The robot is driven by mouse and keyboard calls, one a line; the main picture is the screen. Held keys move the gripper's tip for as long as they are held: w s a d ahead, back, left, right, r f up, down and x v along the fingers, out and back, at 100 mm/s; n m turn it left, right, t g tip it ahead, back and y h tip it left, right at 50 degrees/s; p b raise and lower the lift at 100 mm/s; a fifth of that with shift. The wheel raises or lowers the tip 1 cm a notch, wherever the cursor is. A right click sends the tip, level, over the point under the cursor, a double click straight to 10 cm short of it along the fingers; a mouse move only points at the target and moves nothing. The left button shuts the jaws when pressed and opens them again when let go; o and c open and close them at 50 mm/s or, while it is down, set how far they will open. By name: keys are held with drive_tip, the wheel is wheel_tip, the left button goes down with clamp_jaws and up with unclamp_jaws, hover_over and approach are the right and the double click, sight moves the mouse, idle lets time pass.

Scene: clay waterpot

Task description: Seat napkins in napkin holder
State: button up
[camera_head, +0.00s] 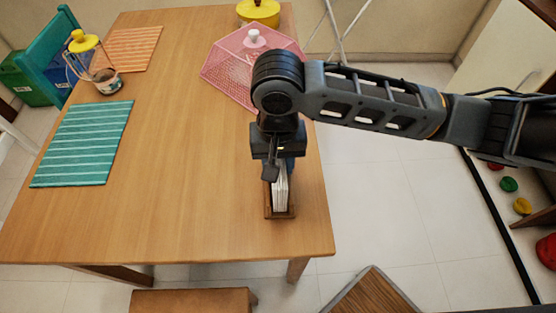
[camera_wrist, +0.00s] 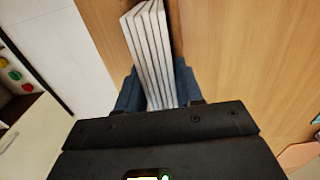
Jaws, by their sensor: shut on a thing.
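The white napkins (camera_head: 281,190) stand upright in a stack at the front right of the wooden table. They sit within the brown wooden napkin holder (camera_head: 281,214), whose front edge shows below them; whether they rest on its base is hidden. My gripper (camera_head: 279,164) is above the holder, pointing down, and shut on the napkins. In the wrist view the napkins (camera_wrist: 150,45) run as several folded white layers between the blue fingers of my gripper (camera_wrist: 157,90). The far part of the holder is hidden behind my gripper.
The table (camera_head: 180,190) has free room left of the holder. A teal placemat (camera_head: 83,143), an orange placemat (camera_head: 130,48), a glass jar with a yellow lid (camera_head: 90,60), a pink mesh cover (camera_head: 235,65) and a yellow pot (camera_head: 258,12) are farther off. The table's right edge is close.

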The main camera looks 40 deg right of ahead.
drive_tip(key=shift+f, duration=0.15)
drive_tip(key=o, duration=1.1)
wheel_tip(320, 180, up, 12)
drive_tip(key=shift+r+p, duration=0.2)
drive_tip(key=shift+p, duration=0.5)
